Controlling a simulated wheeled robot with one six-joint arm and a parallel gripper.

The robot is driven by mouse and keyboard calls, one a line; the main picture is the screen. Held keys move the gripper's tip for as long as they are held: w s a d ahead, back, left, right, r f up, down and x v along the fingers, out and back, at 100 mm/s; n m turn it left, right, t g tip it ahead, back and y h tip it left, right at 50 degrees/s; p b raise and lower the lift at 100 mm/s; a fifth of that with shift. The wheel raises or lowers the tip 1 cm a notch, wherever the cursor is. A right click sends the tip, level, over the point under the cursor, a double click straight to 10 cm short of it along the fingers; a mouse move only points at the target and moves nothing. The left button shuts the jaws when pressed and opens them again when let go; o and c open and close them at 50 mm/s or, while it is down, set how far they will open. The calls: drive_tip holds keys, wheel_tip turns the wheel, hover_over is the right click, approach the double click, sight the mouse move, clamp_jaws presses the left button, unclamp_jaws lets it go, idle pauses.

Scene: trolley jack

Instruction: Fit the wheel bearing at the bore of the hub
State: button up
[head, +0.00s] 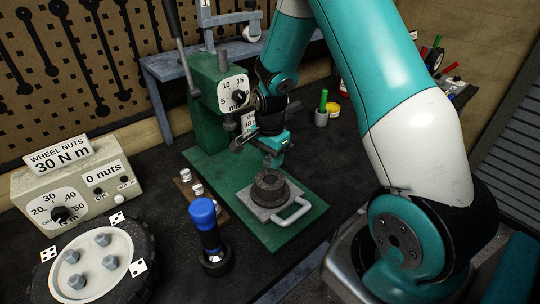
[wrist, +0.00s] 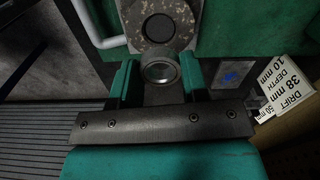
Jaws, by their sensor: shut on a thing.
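The wheel bearing, a metal ring (wrist: 160,69), is between the two green fingers of my gripper (wrist: 160,84) in the wrist view. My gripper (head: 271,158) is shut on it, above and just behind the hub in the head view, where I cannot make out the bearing. The hub (head: 269,187) is a dark, rough round part on a grey plate with a loop handle (head: 293,213). In the wrist view the hub (wrist: 179,13) lies beyond the bearing, with its dark round bore (wrist: 158,28) facing up. The bearing appears outside the bore.
The green press (head: 217,92) with a dial stands behind the hub, its base (head: 292,237) under the plate. Small metal cylinders (head: 197,189) sit on a board at left. A blue-handled tool (head: 203,212) stands in front. A wheel (head: 95,262) and torque box (head: 68,189) are farther left.

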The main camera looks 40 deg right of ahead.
sight(270, 180)
drive_tip(key=shift+f+b, duration=1.15)
drive_tip(key=shift+f, duration=0.75)
drive_tip(key=shift+f+b, duration=0.8)
drive_tip(key=shift+f, duration=0.4)
drive_tip(key=o, duration=1)
drive_tip(key=shift+o, duration=0.2)
drive_tip(key=shift+r, duration=0.1)
wheel_tip(270, 180, up, 17)
drive_tip(key=b, duration=0.3)
drive_tip(key=shift+r, duration=0.15)
